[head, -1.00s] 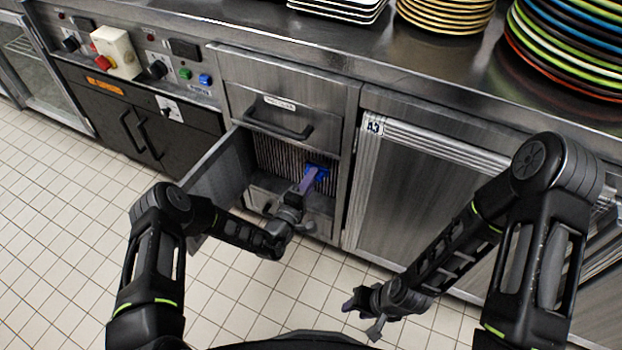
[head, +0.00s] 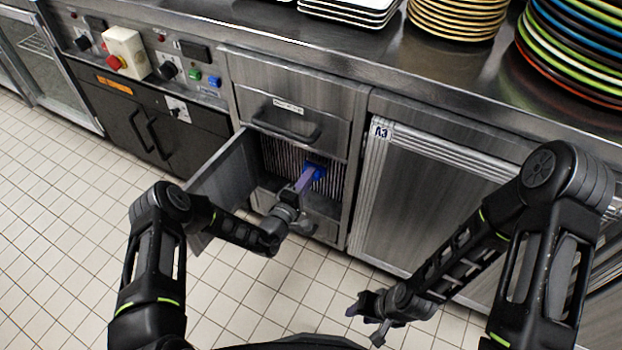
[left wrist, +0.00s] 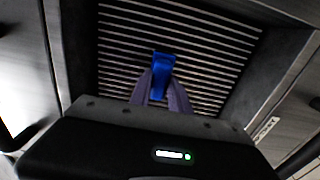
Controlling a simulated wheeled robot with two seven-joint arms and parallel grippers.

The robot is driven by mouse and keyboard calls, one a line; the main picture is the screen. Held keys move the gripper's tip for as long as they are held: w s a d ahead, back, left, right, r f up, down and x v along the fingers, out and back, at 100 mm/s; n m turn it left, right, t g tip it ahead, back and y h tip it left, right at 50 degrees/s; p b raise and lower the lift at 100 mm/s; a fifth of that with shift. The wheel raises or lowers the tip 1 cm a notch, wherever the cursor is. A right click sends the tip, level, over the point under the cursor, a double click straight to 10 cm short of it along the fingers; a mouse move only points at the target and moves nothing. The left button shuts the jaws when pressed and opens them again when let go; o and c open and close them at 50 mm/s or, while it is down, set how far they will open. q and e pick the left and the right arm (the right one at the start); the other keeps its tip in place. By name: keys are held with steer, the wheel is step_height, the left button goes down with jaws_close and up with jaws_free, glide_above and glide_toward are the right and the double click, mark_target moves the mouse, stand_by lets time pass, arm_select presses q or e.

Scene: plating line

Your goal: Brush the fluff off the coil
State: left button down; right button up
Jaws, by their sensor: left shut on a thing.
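The coil (head: 279,156) is a panel of thin upright fins inside the open bay under the counter. It fills much of the left wrist view (left wrist: 215,62). My left gripper (head: 306,181) is shut on a blue brush (head: 315,170), held in front of the coil at its right half in the head view. The brush also shows between the fingers in the left wrist view (left wrist: 162,66). I cannot tell whether its bristles touch the fins. I make out no clear fluff; part of the coil is hidden by the brush. My right gripper (head: 366,322) is open and empty above the floor.
The bay's door (head: 222,178) stands open on the left. A closed drawer (head: 290,117) is above the bay, and a cabinet marked A3 (head: 420,205) is to the right. Stacked plates (head: 455,18) stand on the counter. The tiled floor (head: 60,220) is clear.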

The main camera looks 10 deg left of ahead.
arm_select(q)
steer(key=shift+w+a, duration=0.1)
steer(key=shift+a, duration=0.05)
steer(key=shift+w+a, duration=0.2)
steer(key=shift+a, duration=0.5)
steer(key=shift+w+a, duration=0.2)
steer(key=shift+a, duration=0.45)
steer(key=shift+a, duration=0.1)
steer(key=a, duration=0.1)
steer(key=w+a+b, duration=0.1)
steer(key=shift+w+a, duration=0.25)
steer(key=shift+a, duration=0.1)
steer(key=a, duration=0.1)
steer(key=w+a+b, duration=0.1)
steer(key=a, duration=0.1)
